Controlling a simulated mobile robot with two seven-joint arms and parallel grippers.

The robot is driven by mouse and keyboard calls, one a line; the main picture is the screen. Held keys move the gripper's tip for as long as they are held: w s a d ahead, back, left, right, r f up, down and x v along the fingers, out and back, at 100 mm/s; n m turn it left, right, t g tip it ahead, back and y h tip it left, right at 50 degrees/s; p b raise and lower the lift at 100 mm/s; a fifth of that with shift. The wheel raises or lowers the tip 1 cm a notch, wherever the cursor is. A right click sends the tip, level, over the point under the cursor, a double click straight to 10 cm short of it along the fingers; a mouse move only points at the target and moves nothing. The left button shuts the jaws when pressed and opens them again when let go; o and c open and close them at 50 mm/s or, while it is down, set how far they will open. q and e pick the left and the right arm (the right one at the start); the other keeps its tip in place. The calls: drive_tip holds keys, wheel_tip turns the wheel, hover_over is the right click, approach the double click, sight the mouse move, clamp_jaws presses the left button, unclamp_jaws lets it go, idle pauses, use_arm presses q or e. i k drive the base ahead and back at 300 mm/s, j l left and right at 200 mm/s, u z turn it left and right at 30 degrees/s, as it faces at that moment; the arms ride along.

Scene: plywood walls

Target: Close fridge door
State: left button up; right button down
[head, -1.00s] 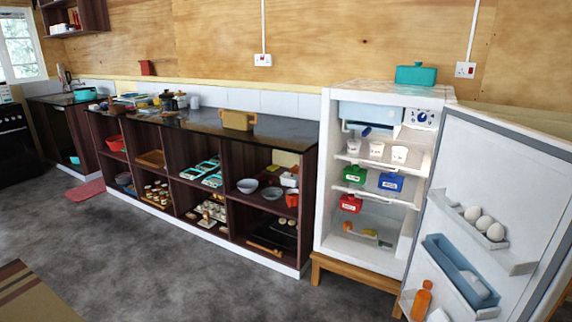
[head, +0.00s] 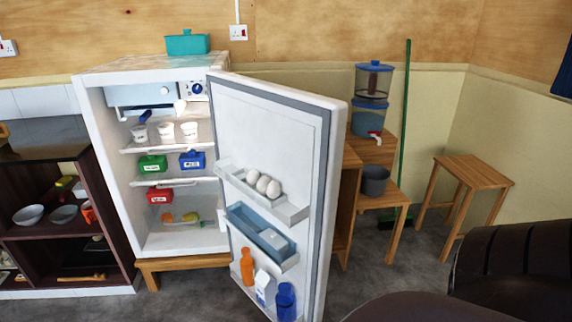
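The fridge (head: 110,125) is white and stands on a low wooden stand in the left half of the head view. Its door (head: 268,135) is wide open, hinged on the right side, with the inner face showing. The door shelves hold several eggs (head: 263,184), an orange bottle (head: 247,267), a white carton (head: 263,287) and a blue container (head: 286,300). Inside the fridge are white cups, green, blue and red boxes, and some food at the bottom. Neither of my grippers shows in the view.
A teal container (head: 188,43) sits on top of the fridge. Right of the door are a water dispenser (head: 371,100) on a wooden stand, a grey bucket (head: 375,180), a green pole (head: 404,130) and a wooden stool (head: 472,172). A dark rounded chair-like shape (head: 510,255) fills the lower right.

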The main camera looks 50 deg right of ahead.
sight(294, 138)
drive_tip(key=l, duration=3.25)
drive_tip(key=k+j+u, duration=0.25)
drive_tip(key=k+j, duration=0.3)
